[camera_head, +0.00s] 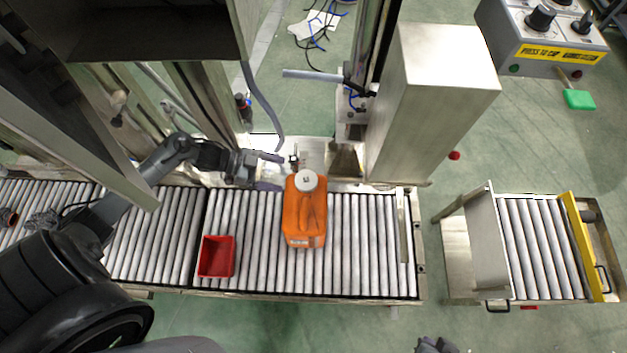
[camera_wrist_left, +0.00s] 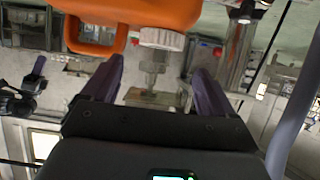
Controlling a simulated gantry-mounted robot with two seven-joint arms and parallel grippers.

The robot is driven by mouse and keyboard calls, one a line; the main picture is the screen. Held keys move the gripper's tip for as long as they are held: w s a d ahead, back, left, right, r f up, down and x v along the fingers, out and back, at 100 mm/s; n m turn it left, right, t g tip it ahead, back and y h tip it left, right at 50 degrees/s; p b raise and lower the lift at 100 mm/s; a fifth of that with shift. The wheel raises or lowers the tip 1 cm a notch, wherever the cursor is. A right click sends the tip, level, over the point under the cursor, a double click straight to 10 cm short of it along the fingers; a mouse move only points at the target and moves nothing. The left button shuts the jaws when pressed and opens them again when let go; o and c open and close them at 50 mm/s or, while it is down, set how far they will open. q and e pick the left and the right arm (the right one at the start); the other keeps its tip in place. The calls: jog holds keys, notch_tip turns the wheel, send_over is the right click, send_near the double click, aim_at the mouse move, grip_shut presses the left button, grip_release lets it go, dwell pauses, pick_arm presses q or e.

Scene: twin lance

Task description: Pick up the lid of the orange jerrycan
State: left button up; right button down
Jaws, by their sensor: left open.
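The orange jerrycan (camera_head: 305,222) stands on the roller conveyor. Its round white lid (camera_head: 307,180) is on its top, toward the far side. My left gripper (camera_head: 281,172) is open and empty, just left of the lid, fingers pointing at it. In the left wrist view, the jerrycan (camera_wrist_left: 140,10) fills the top edge, and the ribbed white lid (camera_wrist_left: 162,39) lies ahead, between the directions of the two open fingers (camera_wrist_left: 158,68). The lid appears apart from both fingers. A small dark part at the bottom edge of the head view may be my right gripper; its fingers are hidden.
A red open box (camera_head: 216,257) sits on the conveyor (camera_head: 365,250) left of the jerrycan. A metal cabinet (camera_head: 430,100) stands behind the conveyor to the right. A separate roller cart (camera_head: 540,245) is further right. The rollers right of the jerrycan are clear.

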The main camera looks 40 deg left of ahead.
aim_at(304, 180)
pick_arm(q)
jog(key=x, duration=0.3)
jog(key=shift+d+f+b, duration=0.1)
jog(key=shift+d+b, duration=0.15)
jog(key=shift+b, duration=0.1)
jog(key=shift+w+d+f+b, duration=0.35)
jog(key=shift+w+b, duration=0.1)
jog(key=b+x, duration=0.1)
jog(key=x, duration=0.3)
jog(key=shift+w+d+r+b, duration=0.1)
jog(key=shift+w+b, duration=0.05)
jog(key=shift+b, duration=0.15)
jog(key=shift+c, duration=0.4)
jog(key=c, duration=0.7)
jog(key=shift+r, duration=0.15)
